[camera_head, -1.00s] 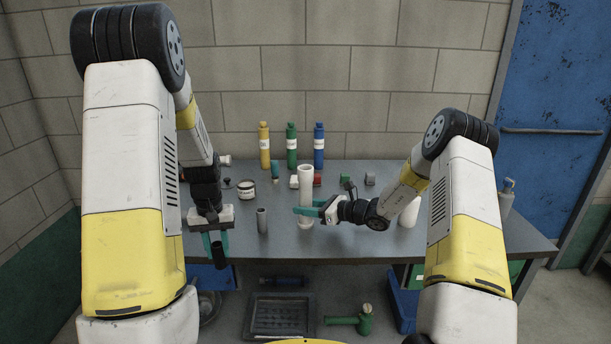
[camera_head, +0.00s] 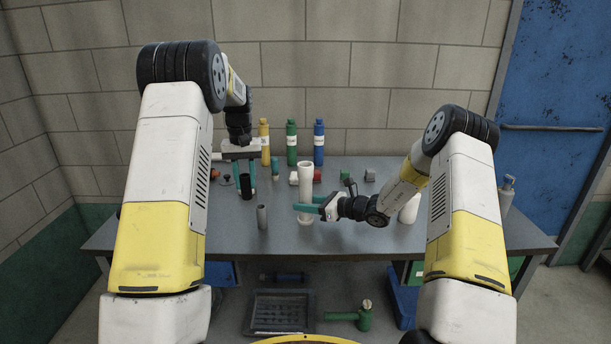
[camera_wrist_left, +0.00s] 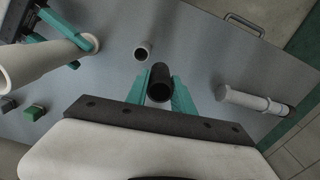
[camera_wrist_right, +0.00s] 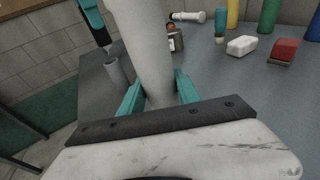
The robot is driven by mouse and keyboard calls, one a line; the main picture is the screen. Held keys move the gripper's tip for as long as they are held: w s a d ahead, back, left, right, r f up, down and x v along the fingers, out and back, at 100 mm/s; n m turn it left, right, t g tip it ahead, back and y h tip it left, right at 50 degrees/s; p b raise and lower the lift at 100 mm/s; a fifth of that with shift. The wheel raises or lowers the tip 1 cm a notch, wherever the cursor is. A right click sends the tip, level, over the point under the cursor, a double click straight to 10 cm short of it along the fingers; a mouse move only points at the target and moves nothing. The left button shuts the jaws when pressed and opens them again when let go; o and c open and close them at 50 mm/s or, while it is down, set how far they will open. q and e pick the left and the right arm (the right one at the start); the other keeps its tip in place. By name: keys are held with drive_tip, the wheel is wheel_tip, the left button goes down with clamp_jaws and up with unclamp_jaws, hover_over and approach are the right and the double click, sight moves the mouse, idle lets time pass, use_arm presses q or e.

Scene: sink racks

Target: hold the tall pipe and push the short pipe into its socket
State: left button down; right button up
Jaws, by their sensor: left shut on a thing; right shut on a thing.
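The tall pipe (camera_head: 306,180) is white and stands upright on the table, with a wider upper end and a flared foot. My right gripper (camera_head: 308,208) is shut on its lower part; the right wrist view also shows the tall pipe (camera_wrist_right: 145,50) between the fingers. The short pipe (camera_head: 247,190) is black and upright. My left gripper (camera_head: 245,180) is shut on it and holds it to the left of the tall pipe, apart from it. Its open upper end shows in the left wrist view (camera_wrist_left: 160,91). The inside of the tall pipe's top is mostly hidden.
A grey tube (camera_head: 262,217) stands near the front, between the grippers. Yellow (camera_head: 265,145), green (camera_head: 291,143) and blue bottles (camera_head: 319,143) stand at the back. A white cylinder (camera_wrist_left: 250,100) lies on the left side. Small blocks lie behind the tall pipe.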

use_arm(q)
drive_tip(key=w+d+r+m, duration=0.2)
drive_tip(key=w+d+r, duration=0.1)
drive_tip(key=d+r, duration=1.45)
drive_tip(key=shift+s+d+f, duration=0.1)
drive_tip(key=shift+d+f, duration=0.05)
drive_tip(key=shift+f, duration=2.45)
drive_tip(key=shift+s+d+f, duration=0.1)
drive_tip(key=shift+d+f, duration=0.05)
drive_tip(key=shift+f, duration=2.4)
